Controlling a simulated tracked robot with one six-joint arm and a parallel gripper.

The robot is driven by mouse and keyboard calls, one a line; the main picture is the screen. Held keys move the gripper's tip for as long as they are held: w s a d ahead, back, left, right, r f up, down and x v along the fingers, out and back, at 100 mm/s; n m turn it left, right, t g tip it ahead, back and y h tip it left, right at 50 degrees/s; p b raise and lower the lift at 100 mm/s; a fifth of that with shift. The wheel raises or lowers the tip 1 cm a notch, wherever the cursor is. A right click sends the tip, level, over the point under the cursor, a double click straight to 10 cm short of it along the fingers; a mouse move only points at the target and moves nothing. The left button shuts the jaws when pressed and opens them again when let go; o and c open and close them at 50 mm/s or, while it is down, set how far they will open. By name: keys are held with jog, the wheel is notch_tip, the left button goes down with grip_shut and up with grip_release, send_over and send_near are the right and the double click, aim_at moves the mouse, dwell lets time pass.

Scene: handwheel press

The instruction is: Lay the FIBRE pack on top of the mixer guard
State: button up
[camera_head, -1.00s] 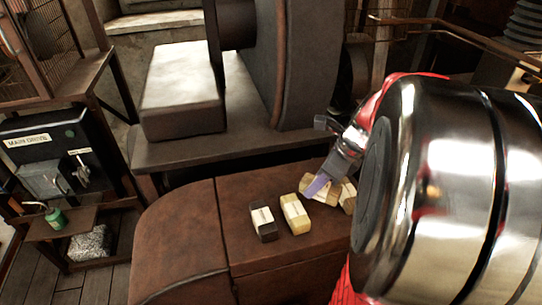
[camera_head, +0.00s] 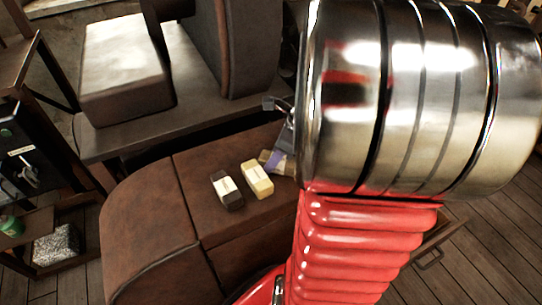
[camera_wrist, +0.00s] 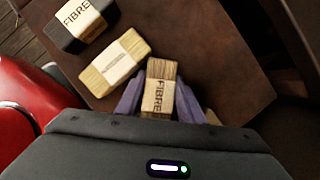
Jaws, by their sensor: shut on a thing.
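My gripper (camera_wrist: 160,100) has purple fingers on both sides of a wooden pack (camera_wrist: 160,72) labelled FIBRE, shut on it. In the head view the fingers (camera_head: 279,157) and the wooden pack (camera_head: 265,156) show at the edge of my arm, at the brown cover. I cannot tell whether the pack is clear of the surface. A dark pack (camera_wrist: 75,42), also labelled FIBRE, and a pale yellow pack (camera_wrist: 100,75) with an unreadable label lie beside it. In the head view they are the dark pack (camera_head: 226,190) and yellow pack (camera_head: 257,180). No mixer guard is marked by name.
The packs lie on a brown leathery-looking cover (camera_head: 150,220). Behind it a ledge (camera_head: 110,140) carries a pale-topped box (camera_head: 125,60) and a large dark machine body (camera_head: 250,50). A dark panel (camera_head: 15,150) stands at the left. My arm hides the right middle.

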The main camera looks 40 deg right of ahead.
aim_at(289, 162)
jog(key=o, duration=0.8)
jog(key=v, duration=1.2)
dwell(0.4)
